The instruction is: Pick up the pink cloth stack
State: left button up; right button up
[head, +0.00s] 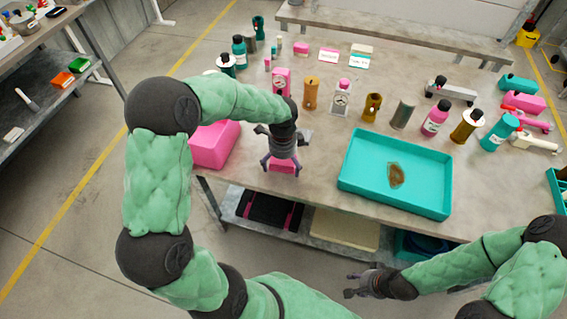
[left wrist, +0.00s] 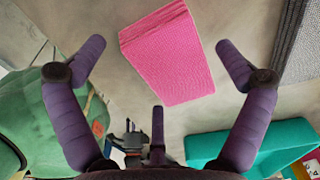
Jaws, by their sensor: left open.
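The pink cloth stack (left wrist: 167,52) is a thick textured block in the left wrist view, beyond and between my spread fingers. In the head view a patch of pink (head: 284,167) shows at my left gripper (head: 282,162), near the table's front edge; the gripper hides much of it. My left gripper (left wrist: 160,75) is open, with nothing held. The stack appears apart from the fingers in the wrist view. My right gripper (head: 351,286) is low in front of the table, its fingers apart and empty.
A larger pink block (head: 213,146) lies just left of my left gripper. A teal tray (head: 357,187) with a brown item stands to the right. Several bottles and canisters stand behind. A lower shelf (head: 225,205) holds dark and beige items.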

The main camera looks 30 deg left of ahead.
aim_at(283, 163)
pick_arm(q)
jog(key=c, duration=0.9)
jog(key=shift+c, duration=0.2)
jog(key=shift+r, duration=0.55)
notch_tip(283, 163, up, 2)
jog(key=shift+p, duration=0.65)
jog(key=s+d+r+p, duration=0.5)
jog(key=s+d+r, duration=0.2)
jog(key=s+r, duration=0.3)
jog(key=shift+s+d, duration=0.4)
jog(key=shift+s, duration=0.5)
jog(key=shift+w, duration=0.1)
